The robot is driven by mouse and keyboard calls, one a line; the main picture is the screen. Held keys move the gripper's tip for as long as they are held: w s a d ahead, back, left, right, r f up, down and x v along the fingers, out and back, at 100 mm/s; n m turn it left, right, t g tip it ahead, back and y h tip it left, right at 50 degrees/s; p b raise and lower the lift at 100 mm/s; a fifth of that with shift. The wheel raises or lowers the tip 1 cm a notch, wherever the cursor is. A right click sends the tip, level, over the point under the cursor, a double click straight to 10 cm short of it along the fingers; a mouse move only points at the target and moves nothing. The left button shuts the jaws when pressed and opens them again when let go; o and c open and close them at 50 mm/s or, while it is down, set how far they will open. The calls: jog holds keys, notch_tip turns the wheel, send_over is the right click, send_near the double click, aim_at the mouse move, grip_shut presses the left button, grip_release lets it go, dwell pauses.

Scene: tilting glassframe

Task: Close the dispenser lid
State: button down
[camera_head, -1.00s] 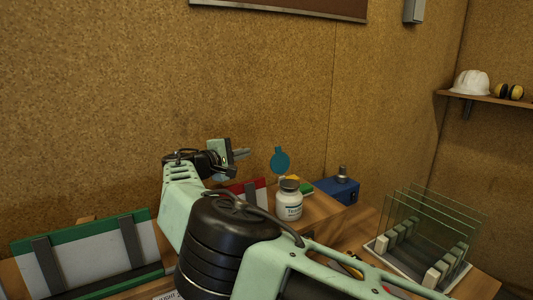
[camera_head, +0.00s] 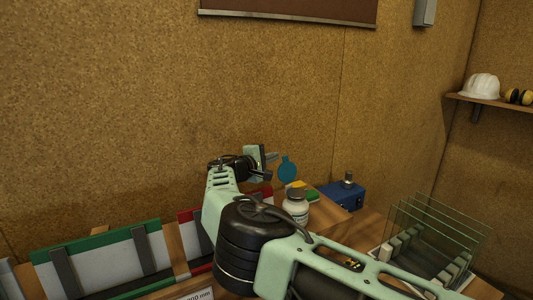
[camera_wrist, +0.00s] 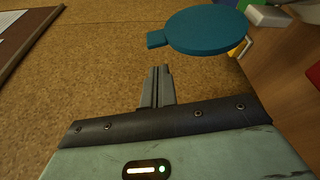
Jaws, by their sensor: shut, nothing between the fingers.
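The dispenser lid is a teal round disc with a small tab (camera_head: 287,169), standing upright and open at the back of the workbench. It is large and near in the wrist view (camera_wrist: 206,29), with its tab toward the left. My gripper (camera_head: 274,156) is just left of the lid in the head view. In the wrist view its fingers (camera_wrist: 161,72) are together and empty, below the lid's tab, with a visible gap between. The dispenser body is not clearly seen; a white bottle with a label (camera_head: 296,208) stands in front of that spot.
A blue box with a knob (camera_head: 343,194) stands right of the lid. A rack of upright glass panes (camera_head: 435,240) is at the right. Green-edged frames (camera_head: 100,262) lean at the left. The cork wall (camera_head: 120,100) is close behind my gripper.

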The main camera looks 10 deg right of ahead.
jog(key=shift+s+d+r+p, duration=0.15)
jog(key=shift+s+d+p, duration=0.15)
jog(key=shift+s, duration=0.3)
jog(key=shift+s+d+r+p, duration=0.1)
jog(key=shift+s+d+p, duration=0.1)
jog(key=shift+s+p, duration=0.3)
jog(key=shift+s+f+b, duration=0.1)
jog(key=shift+b, duration=0.4)
